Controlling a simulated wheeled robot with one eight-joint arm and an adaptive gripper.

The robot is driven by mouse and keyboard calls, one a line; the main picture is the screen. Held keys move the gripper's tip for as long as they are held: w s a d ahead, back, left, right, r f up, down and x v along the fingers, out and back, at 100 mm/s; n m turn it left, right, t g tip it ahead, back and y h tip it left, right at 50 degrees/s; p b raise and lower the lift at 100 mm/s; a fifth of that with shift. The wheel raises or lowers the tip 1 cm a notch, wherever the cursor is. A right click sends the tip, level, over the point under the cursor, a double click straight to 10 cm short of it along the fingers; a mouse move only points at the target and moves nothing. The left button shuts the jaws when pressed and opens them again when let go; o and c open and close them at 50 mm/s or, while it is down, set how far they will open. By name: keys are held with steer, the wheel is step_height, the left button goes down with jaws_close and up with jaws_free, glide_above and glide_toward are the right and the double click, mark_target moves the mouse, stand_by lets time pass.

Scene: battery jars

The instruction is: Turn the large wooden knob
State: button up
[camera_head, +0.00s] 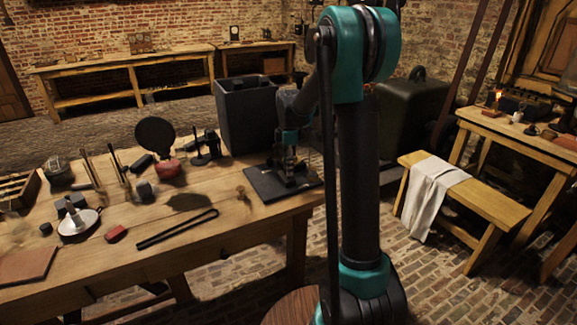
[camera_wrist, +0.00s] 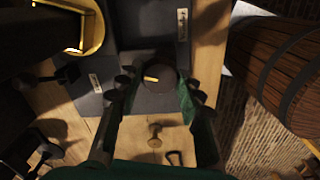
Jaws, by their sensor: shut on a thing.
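A large round dark knob (camera_wrist: 157,70) with a pale pointer mark sits on a dark flat panel (camera_wrist: 118,97) in the wrist view. My gripper (camera_wrist: 157,88) has one finger on each side of the knob and is shut on it. The pointer mark is near the knob's middle and lies roughly sideways. In the head view my gripper (camera_head: 290,172) points down over the dark panel (camera_head: 262,187) at the table's right end. The knob is hard to make out there behind my gripper.
A tall dark bin (camera_head: 245,115) stands right behind the panel. A small light knob-shaped piece (camera_wrist: 155,136) lies near the panel in the wrist view.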

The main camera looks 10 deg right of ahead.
steer(key=m, duration=0.4)
steer(key=shift+m, duration=0.3)
steer(key=m, duration=0.4)
steer(key=shift+m, duration=0.3)
steer(key=m, duration=0.4)
steer(key=shift+m, duration=0.3)
steer(key=m, duration=1.3)
steer(key=shift+m, duration=0.3)
steer(key=m, duration=0.8)
steer(key=shift+m, duration=0.4)
